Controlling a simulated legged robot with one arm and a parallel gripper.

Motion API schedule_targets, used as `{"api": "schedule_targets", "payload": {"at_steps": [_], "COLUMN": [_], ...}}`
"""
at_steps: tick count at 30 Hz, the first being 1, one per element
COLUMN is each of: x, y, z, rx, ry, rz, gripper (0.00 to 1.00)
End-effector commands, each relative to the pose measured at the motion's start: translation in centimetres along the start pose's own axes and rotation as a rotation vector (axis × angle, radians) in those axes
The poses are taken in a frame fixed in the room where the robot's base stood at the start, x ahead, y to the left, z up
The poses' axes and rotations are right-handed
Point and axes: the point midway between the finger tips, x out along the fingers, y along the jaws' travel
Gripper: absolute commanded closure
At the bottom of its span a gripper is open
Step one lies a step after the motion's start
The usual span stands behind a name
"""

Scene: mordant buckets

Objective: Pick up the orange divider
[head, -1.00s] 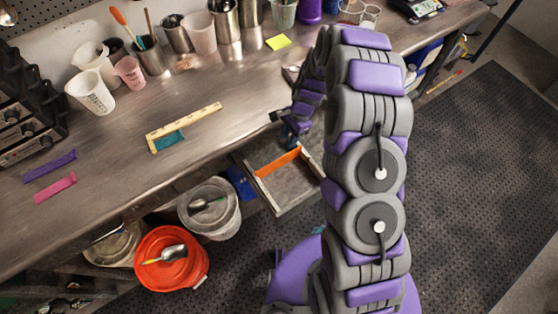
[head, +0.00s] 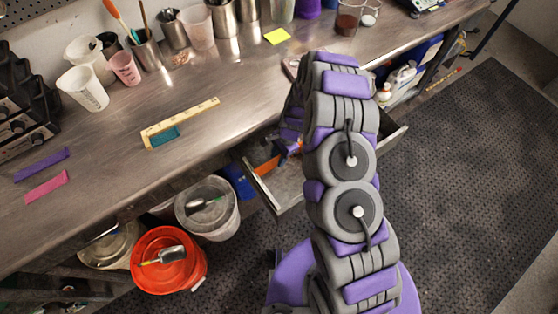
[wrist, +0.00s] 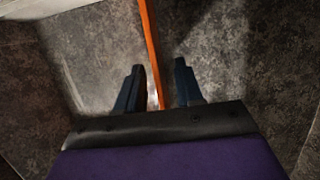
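The orange divider (head: 266,165) stands in the open drawer (head: 290,180) under the bench, partly hidden by my arm in the head view. In the wrist view the divider (wrist: 152,50) is a thin orange strip running up the picture, its near end between my two fingers. My gripper (wrist: 159,85) is open, with one dark blue finger on each side of the divider. The left finger is close to the strip, and a gap shows on the right. In the head view my gripper is mostly hidden behind my arm at the drawer.
The metal bench (head: 110,190) holds a wooden ruler (head: 180,122), a teal strip (head: 163,138), a purple strip (head: 41,164) and a pink strip (head: 46,187). An orange-red bucket (head: 169,261) and a white bucket (head: 207,208) stand below. Drawer walls surround my gripper.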

Motion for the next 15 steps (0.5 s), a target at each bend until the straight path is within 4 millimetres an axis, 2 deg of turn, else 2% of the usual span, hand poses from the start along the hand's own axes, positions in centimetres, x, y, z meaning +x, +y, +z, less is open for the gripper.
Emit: {"api": "schedule_targets", "payload": {"at_steps": [1, 3, 10, 15], "x": [0.93, 1.45, 1.41, 1.42], "y": [0.01, 0.02, 0.09, 0.08], "z": [0.05, 0.02, -0.08, -0.07], "rx": [-0.001, 0.000, 0.001, 0.001], "ry": [-0.001, -0.001, -0.002, -0.002], "rz": [0.002, 0.001, -0.001, -0.001], "gripper": [0.64, 0.64, 0.64, 0.80]}}
